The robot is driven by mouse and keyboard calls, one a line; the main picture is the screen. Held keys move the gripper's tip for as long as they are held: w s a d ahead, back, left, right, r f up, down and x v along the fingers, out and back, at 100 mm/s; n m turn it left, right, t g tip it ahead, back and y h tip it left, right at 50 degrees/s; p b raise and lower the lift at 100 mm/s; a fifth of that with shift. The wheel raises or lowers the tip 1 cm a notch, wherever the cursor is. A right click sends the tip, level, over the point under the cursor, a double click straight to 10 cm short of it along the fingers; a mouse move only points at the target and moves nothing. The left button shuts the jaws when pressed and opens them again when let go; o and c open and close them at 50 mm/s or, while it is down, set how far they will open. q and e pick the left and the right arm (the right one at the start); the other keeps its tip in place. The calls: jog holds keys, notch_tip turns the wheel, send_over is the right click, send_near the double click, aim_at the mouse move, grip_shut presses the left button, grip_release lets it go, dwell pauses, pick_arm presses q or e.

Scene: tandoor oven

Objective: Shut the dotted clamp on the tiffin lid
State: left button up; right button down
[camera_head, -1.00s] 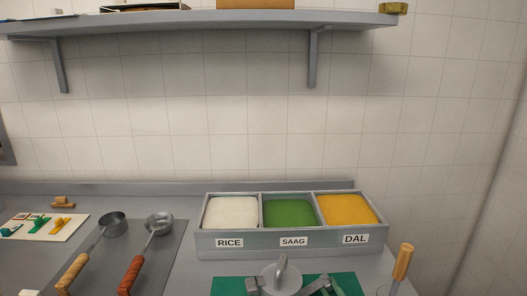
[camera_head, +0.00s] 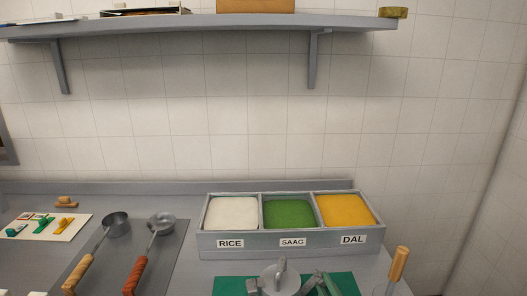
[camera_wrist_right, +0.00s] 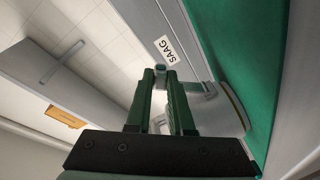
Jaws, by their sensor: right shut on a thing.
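The tiffin lid (camera_head: 281,280) is a round grey lid with an upright handle, at the bottom edge of the head view. It lies over a green mat (camera_head: 344,283). A grey clamp piece (camera_head: 252,286) sits at the lid's left side. My right gripper (camera_head: 325,281) is at the lid's right side. In the right wrist view its two green fingers (camera_wrist_right: 161,78) are closed around a small grey clamp part (camera_wrist_right: 160,70) next to the grey tiffin (camera_wrist_right: 222,112). I cannot make out dots on either clamp. My left gripper is out of view.
A grey tray with rice, saag and dal bins (camera_head: 290,242) stands behind the lid. Two ladles (camera_head: 135,272) lie on the left. A wooden-handled tool (camera_head: 398,264) stands at the right. A shelf (camera_head: 200,22) runs along the wall.

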jog(key=shift+a+r+n+p, duration=0.25)
jog(key=shift+r+n+p, duration=0.15)
jog(key=shift+n, duration=0.2)
jog(key=shift+s+a+r+n, duration=0.1)
jog(key=shift+a+n, duration=0.15)
jog(key=shift+n, duration=0.45)
